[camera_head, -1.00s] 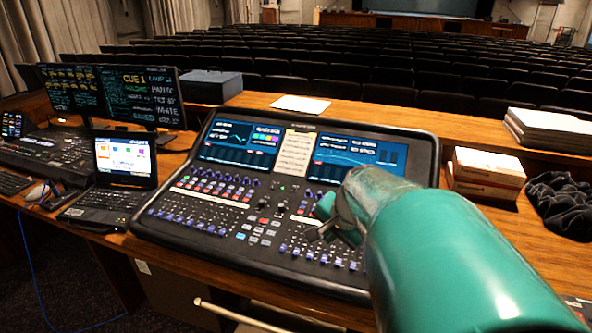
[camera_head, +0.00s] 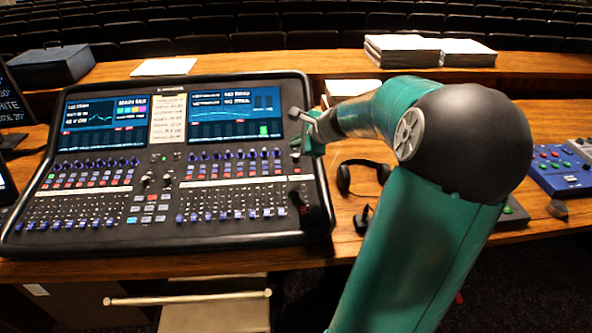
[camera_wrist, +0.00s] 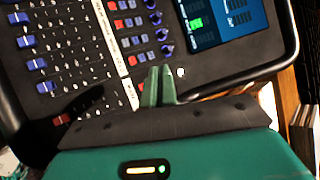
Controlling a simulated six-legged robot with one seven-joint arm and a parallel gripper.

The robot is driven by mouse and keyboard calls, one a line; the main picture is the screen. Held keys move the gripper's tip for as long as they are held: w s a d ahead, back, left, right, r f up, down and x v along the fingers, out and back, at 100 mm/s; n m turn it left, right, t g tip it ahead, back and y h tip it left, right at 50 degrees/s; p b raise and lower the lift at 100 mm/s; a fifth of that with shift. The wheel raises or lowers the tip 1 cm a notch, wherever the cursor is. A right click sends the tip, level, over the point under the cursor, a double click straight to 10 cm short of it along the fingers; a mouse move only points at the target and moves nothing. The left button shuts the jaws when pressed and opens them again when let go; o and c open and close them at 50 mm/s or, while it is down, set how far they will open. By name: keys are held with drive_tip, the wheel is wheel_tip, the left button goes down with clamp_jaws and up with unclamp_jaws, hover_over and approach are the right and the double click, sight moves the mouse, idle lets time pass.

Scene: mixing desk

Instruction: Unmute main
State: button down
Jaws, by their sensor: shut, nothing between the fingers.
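The mixing console (camera_head: 160,238) lies on the wooden desk with its screens lit. My gripper (camera_head: 301,146) is at the console's right side, beside the right screen and the end of the knob row. In the wrist view my gripper (camera_wrist: 159,75) shows two green fingers together, nothing between them, over the panel close to the end of the button rows. A red fader cap (camera_wrist: 61,119) sits apart from the blue fader caps, at the console's edge side. Red buttons (camera_wrist: 132,61) lie just left of the fingertips. Whether the fingertips touch the panel, I cannot tell. The main mute button cannot be singled out.
Headphones (camera_head: 350,178) lie on the desk right of the console, under my arm. A blue box with knobs (camera_head: 556,170) is further right. Paper stacks (camera_head: 402,50) stand on the ledge behind. A white sheet (camera_head: 165,67) lies behind the console.

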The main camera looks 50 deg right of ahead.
sight(297, 171)
drive_tip(key=shift+s+d+r+m, duration=0.1)
drive_tip(key=shift+d+m, duration=0.05)
drive_tip(key=shift+d, duration=0.2)
drive_tip(key=shift+s+d+r+m, duration=0.1)
drive_tip(key=shift+d+m, duration=0.05)
drive_tip(key=shift+d, duration=0.2)
drive_tip(key=shift+f, duration=0.15)
drive_tip(key=shift+w+d+f, duration=0.15)
drive_tip(key=shift+w+f, duration=0.05)
drive_tip(key=shift+f, duration=1.95)
drive_tip(key=shift+w+d+f, duration=0.1)
drive_tip(key=shift+w+f, duration=0.05)
drive_tip(key=shift+f, duration=2)
drive_tip(key=shift+f, duration=0.45)
drive_tip(key=shift+f, duration=0.3)
drive_tip(key=shift+r, duration=0.75)
